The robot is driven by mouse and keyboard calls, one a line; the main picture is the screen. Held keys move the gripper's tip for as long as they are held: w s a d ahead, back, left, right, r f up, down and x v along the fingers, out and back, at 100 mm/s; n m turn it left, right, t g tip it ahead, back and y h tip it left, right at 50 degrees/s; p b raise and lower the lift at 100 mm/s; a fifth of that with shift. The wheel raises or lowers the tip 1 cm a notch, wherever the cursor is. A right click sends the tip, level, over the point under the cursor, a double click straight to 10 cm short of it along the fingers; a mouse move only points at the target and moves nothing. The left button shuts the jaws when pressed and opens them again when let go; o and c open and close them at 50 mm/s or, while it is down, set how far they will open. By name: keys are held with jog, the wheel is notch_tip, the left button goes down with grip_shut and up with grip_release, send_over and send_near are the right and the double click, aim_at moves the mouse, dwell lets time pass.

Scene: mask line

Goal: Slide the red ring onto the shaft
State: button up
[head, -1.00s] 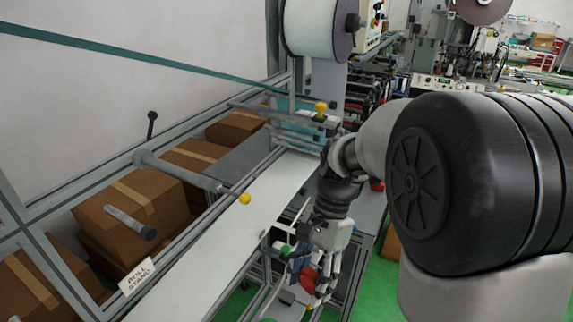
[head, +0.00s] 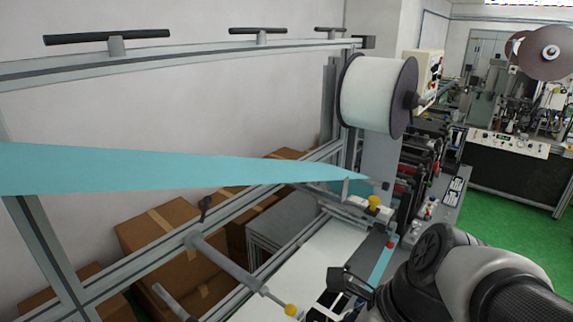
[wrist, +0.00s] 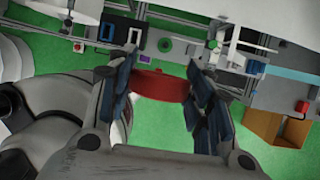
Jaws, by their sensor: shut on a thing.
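The red ring (wrist: 162,86) is between the fingers of my gripper (wrist: 164,80) in the wrist view. The gripper is shut on it, one finger at each side. The ring's far side and hole are not clear to me. In the head view a grey shaft (head: 228,262) sticks out from the frame and ends in a thin rod with a yellow tip (head: 290,310). The shaft carries no red ring. My gripper and the ring are outside the head view, so their distance from the shaft cannot be told.
A teal web (head: 180,170) runs across to the machine below a large white roll (head: 378,92). Another short grey bar (head: 172,300) is at lower left. Cardboard boxes (head: 165,235) stand behind the frame rails. Green floor (head: 490,205) is open at right.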

aim_at(257, 282)
jog(key=w+a, duration=0.2)
jog(key=a, duration=0.1)
jog(key=shift+w, duration=0.35)
dwell(0.9)
jog(key=shift+w+a+p, duration=0.9)
jog(key=shift+w+a, duration=0.75)
jog(key=shift+a, duration=0.2)
jog(key=shift+w+a+p, duration=1)
jog(key=shift+w+a, duration=0.65)
jog(key=shift+a, duration=0.2)
jog(key=shift+w+a+p, duration=1.2)
jog(key=shift+w+a, duration=0.5)
jog(key=shift+a, duration=0.15)
